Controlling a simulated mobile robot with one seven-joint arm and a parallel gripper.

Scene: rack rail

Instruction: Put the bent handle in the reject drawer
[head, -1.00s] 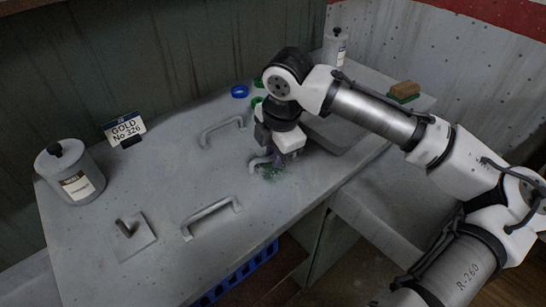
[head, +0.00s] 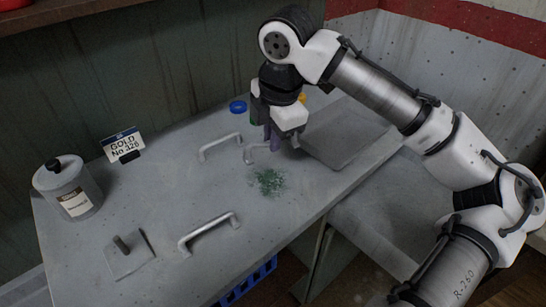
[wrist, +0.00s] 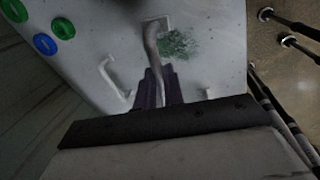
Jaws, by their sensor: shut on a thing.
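My gripper (head: 275,143) is shut on a grey handle (head: 256,149), held above the bench and mostly hidden by the gripper in the head view. In the wrist view my purple fingers (wrist: 152,88) stand at the held handle (wrist: 153,42), which looks curved and ends in a flat foot. Two other grey handles lie on the bench: one at the back (head: 220,147), left of the gripper, and one near the front (head: 209,233). The back one also shows in the wrist view (wrist: 112,78). I cannot make out a labelled reject drawer.
A green speckled patch (head: 268,182) marks the bench (head: 160,190). A grey canister (head: 70,190), a sign (head: 124,145) and a plate with a peg (head: 128,254) are at left. A blue ring (head: 238,106) is behind. A grey flat panel (head: 350,132) lies right. A blue crate (head: 250,283) is below.

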